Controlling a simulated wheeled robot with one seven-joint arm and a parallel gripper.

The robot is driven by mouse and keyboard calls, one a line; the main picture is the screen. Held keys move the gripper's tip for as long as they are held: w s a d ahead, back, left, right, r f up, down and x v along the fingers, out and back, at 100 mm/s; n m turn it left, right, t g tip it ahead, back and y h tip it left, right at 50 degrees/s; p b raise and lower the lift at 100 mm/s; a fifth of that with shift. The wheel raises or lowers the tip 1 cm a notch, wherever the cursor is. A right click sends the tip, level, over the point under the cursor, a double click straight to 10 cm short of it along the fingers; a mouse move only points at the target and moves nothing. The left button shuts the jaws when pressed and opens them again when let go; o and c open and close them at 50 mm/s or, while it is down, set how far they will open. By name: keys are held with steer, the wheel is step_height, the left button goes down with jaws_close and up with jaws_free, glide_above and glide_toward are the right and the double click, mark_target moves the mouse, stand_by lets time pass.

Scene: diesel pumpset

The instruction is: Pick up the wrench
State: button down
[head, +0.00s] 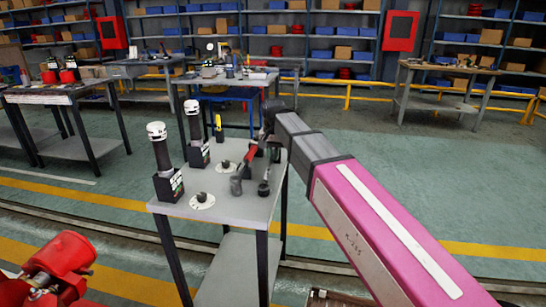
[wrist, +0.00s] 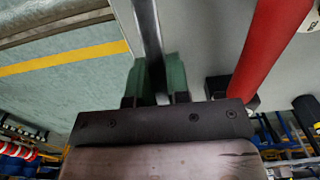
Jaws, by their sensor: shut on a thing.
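The wrench (wrist: 147,28) shows in the wrist view as a long grey metal bar running up from between my gripper's green finger pads. My gripper (wrist: 158,85) is shut on it. In the head view my gripper (head: 268,128) is over the back right of the small grey table (head: 228,209). The wrench seems to be the dark upright tool below it there, partly hidden by my arm. I cannot tell whether its lower end touches the table.
A red-handled tool (head: 250,156) is close beside the wrench; its red handle (wrist: 270,45) also shows in the wrist view. Two black, white-topped tools (head: 166,165) (head: 195,132) stand at the table's left. Other workbenches and shelves are behind. Floor on the right is clear.

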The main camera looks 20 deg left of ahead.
mark_target(272, 154)
steer(key=r, duration=0.3)
steer(key=shift+s+a+r, duration=0.1)
steer(key=shift+s+r, duration=0.15)
steer(key=shift+r, duration=0.1)
steer(key=s+a+r, duration=0.5)
steer(key=s+r, duration=0.1)
steer(key=s, duration=0.4)
steer(key=shift+r, duration=0.25)
steer(key=shift+w+a, duration=0.1)
